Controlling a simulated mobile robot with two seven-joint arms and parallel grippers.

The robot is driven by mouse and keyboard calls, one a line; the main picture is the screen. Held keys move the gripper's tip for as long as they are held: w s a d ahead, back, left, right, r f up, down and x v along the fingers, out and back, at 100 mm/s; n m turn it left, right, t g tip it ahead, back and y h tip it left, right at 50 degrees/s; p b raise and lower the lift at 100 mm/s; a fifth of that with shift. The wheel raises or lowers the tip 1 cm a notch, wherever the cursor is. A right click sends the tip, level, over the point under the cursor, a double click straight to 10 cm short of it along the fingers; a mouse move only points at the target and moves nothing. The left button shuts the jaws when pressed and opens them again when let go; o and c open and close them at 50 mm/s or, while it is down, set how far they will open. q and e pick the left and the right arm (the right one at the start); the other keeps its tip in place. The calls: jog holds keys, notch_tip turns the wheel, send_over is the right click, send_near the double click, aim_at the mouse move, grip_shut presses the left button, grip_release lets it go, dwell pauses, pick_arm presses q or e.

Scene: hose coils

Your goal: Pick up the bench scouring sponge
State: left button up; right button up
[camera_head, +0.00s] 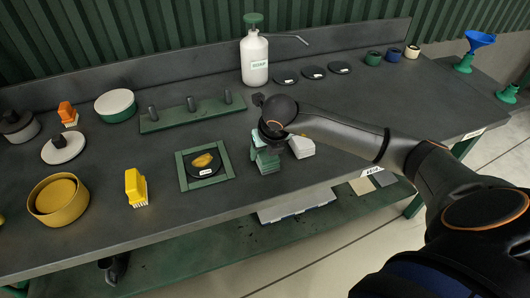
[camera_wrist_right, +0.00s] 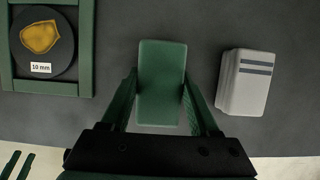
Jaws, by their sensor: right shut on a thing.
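The bench scouring sponge, a green block (camera_wrist_right: 161,75), stands out between the two green fingers of my right gripper in the right wrist view. My right gripper (camera_head: 266,158) is shut on it, near the front edge of the bench. In the head view the fingers and wrist cover much of the sponge, and I cannot tell whether it touches the bench top. My left gripper is not in view.
A pale stack with grey stripes (camera_wrist_right: 245,82) lies close right of the sponge. A green frame (camera_head: 183,179) with a dark disc and yellow lump is to the left. A soap bottle (camera_head: 254,60) and dark discs (camera_head: 313,72) stand behind.

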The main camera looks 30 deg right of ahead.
jog(key=shift+r+p, duration=0.4)
jog(key=shift+p, duration=0.15)
notch_tip(320, 180, up, 3)
jog(key=shift+f+b, duration=0.1)
jog(key=shift+b, duration=0.2)
jog(key=s+a+r, duration=0.2)
jog(key=s+r, duration=0.3)
jog(key=s, duration=0.1)
jog(key=s+a+r, duration=0.2)
jog(key=s+r, duration=0.3)
jog(key=s, duration=0.2)
jog(key=shift+s+a, duration=0.15)
jog(key=shift+a, duration=0.1)
